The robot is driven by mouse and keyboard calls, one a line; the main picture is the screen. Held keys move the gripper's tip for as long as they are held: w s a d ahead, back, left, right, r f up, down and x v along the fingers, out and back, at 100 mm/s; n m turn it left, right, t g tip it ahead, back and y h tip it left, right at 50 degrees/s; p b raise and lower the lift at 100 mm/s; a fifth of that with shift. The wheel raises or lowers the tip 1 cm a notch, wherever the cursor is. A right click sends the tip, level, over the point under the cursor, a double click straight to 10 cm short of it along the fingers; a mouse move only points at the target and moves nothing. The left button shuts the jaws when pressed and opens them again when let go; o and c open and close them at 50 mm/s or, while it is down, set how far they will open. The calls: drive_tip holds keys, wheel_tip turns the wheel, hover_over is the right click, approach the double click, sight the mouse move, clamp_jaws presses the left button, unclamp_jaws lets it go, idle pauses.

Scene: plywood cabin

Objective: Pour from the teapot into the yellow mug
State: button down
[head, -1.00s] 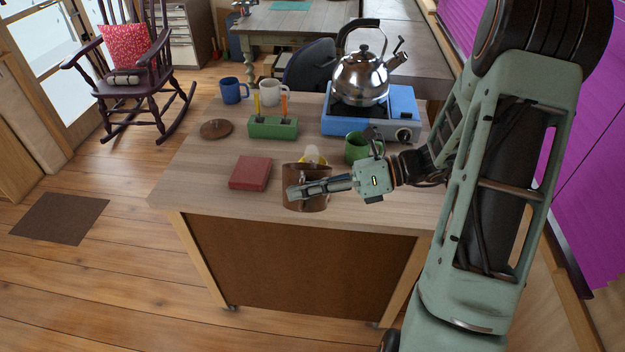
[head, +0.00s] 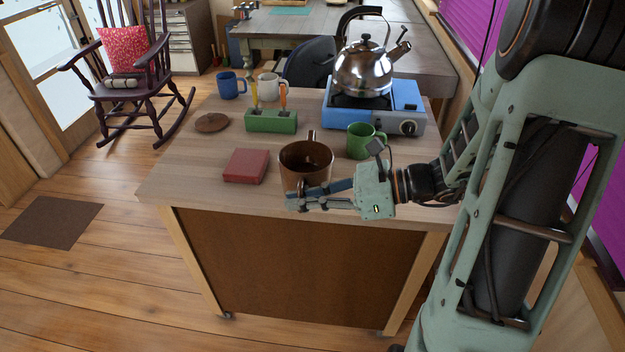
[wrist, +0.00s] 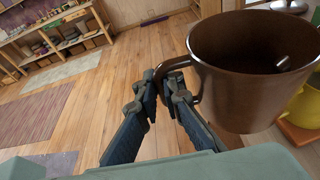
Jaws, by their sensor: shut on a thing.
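The brown teapot (head: 294,177) is lidless, with its opening facing up and a spout at the far side. It is roughly upright, over the near part of the table. My gripper (head: 297,201) is shut on its handle on the near side. In the wrist view the fingertips (wrist: 166,80) close on the handle beside the teapot body (wrist: 235,95). The yellow mug (wrist: 302,108) shows partly at the right edge of the wrist view, behind the teapot. In the head view the teapot hides the mug. The teapot's contents cannot be told.
A dark red book or box (head: 245,166) lies left of the teapot. A green mug (head: 366,141) stands close on the right. Behind are a green holder (head: 271,122), a brown disc (head: 212,122), blue and white mugs, and a kettle (head: 363,72) on a blue stove (head: 405,112).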

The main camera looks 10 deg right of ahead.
sight(300, 189)
drive_tip(key=shift+f, duration=0.15)
idle(0.4)
wheel_tip(300, 189, up, 4)
drive_tip(key=p, duration=0.3)
drive_tip(key=shift+p, duration=0.35)
idle(0.3)
